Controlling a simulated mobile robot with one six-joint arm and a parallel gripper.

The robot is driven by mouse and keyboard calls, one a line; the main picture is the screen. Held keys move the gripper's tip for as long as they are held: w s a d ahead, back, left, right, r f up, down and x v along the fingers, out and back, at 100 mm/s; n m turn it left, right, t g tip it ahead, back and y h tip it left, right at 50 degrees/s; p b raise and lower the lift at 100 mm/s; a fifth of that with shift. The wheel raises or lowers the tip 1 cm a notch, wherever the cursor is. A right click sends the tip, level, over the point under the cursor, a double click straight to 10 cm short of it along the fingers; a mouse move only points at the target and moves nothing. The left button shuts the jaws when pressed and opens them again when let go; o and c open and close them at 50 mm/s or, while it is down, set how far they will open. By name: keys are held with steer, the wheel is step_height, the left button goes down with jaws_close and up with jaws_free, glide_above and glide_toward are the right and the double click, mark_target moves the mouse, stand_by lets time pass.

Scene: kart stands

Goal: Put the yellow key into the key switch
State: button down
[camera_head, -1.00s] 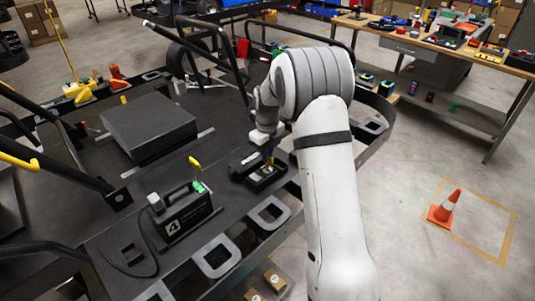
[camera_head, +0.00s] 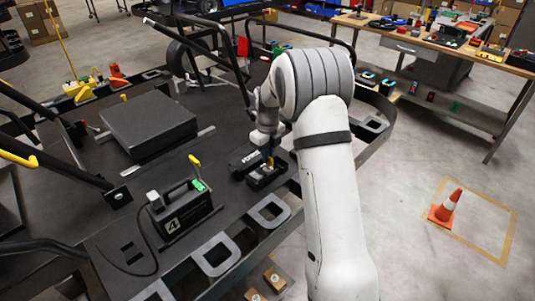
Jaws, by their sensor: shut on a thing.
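My gripper (camera_head: 268,154) points down at a small open black box (camera_head: 262,183) on the dark kart deck. Its jaws are shut on a small yellow piece (camera_head: 270,162), which looks like the yellow key. The piece is low at the box, but I cannot tell whether it touches or sits in anything there. I cannot tell for sure which part is the key switch. My wrist hides part of the box.
A flat black case (camera_head: 148,124) lies behind on the deck. Black tubular bars (camera_head: 50,168) cross at left. Pale D-shaped frames (camera_head: 215,254) line the deck's front edge. A workbench (camera_head: 440,50) with tools and an orange cone (camera_head: 445,206) stand off to the right.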

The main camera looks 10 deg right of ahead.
steer(key=shift+f+b, duration=0.55)
steer(key=shift+f, duration=0.35)
steer(key=c, duration=1.5)
jaws_free()
steer(key=shift+o, duration=0.2)
step_height(320, 180, up, 7)
steer(key=shift+f+b, duration=0.1)
steer(key=shift+b, duration=0.4)
steer(key=shift+r, duration=0.5)
